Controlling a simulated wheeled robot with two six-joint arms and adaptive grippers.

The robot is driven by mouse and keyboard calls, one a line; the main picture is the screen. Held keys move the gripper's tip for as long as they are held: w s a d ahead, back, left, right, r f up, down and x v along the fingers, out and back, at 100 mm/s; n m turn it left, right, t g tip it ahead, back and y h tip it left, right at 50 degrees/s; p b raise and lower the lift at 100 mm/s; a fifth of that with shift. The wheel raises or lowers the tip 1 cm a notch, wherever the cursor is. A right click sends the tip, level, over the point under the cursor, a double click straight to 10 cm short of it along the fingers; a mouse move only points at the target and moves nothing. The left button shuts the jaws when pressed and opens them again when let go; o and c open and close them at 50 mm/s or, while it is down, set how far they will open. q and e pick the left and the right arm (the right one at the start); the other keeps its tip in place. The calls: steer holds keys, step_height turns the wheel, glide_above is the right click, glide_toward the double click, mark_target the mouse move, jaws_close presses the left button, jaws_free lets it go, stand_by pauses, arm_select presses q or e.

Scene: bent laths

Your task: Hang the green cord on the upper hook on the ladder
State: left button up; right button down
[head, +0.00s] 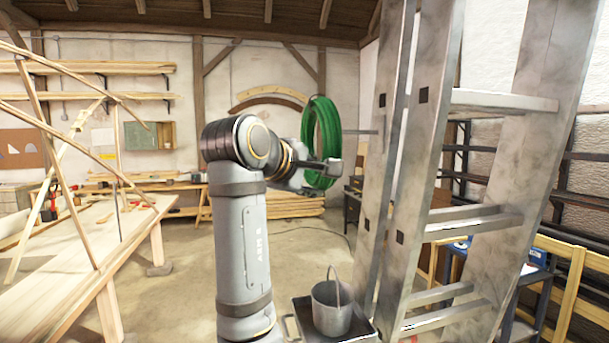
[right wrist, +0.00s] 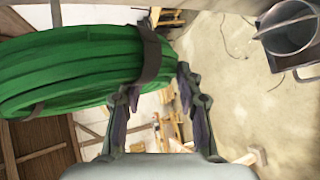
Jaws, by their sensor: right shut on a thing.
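The green cord (head: 321,135) is a thick coil held upright in the middle of the head view, left of the ladder. My right gripper (head: 325,170) is shut at the coil's lower part. In the right wrist view the cord (right wrist: 70,75) fills the upper left, and a dark strap (right wrist: 151,55) around it reaches down between the fingertips (right wrist: 157,86). The metal ladder (head: 436,130) stands at the right. A thin grey bar (head: 362,132) sticks out left from its near rail, behind the coil's right side; it looks like a hook. I cannot make out a second hook. My left gripper is out of view.
A metal bucket (head: 332,308) stands on a dark tray (head: 362,329) at the ladder's foot. A wooden workbench (head: 90,245) with bent laths fills the left. Shelves and a dark rack line the walls. The floor between bench and ladder is mostly clear.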

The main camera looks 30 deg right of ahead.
steer(key=s+d+f+b, duration=0.1)
steer(key=d+f+b, duration=0.1)
steer(key=d, duration=0.3)
steer(key=shift+s+d+f, duration=0.3)
steer(key=shift+d+f, duration=0.05)
steer(key=shift+d, duration=0.05)
stand_by(0.4)
steer(key=shift+f, duration=0.1)
stand_by(0.5)
steer(key=c, duration=1.1)
jaws_free()
steer(key=shift+o, duration=1.4)
steer(key=shift+w, duration=0.1)
